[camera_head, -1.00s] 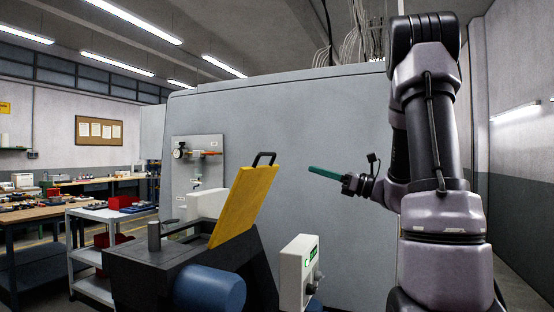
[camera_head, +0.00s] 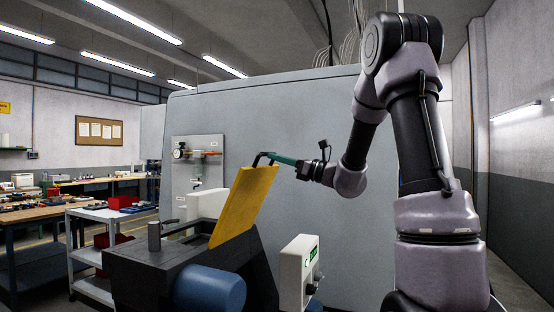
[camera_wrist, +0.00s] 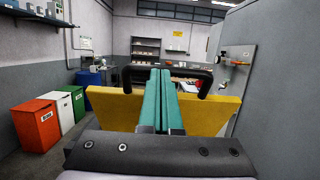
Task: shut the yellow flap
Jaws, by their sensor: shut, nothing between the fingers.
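The yellow flap (camera_head: 242,205) stands raised and tilted on the dark machine (camera_head: 150,268) in the head view. Its black handle (camera_head: 258,158) is on the top edge. My gripper (camera_head: 272,157) has its green fingers shut, with the tips at the handle's right side in the head view. In the wrist view, the closed fingers (camera_wrist: 158,100) reach over the flap (camera_wrist: 112,108), and the black handle (camera_wrist: 200,75) spans across behind or at the tips. Whether the fingers touch the handle I cannot tell. The fingers hide the middle of the handle and flap.
A large grey enclosure (camera_head: 330,150) rises behind. A white shelf cart (camera_head: 85,245) stands at left.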

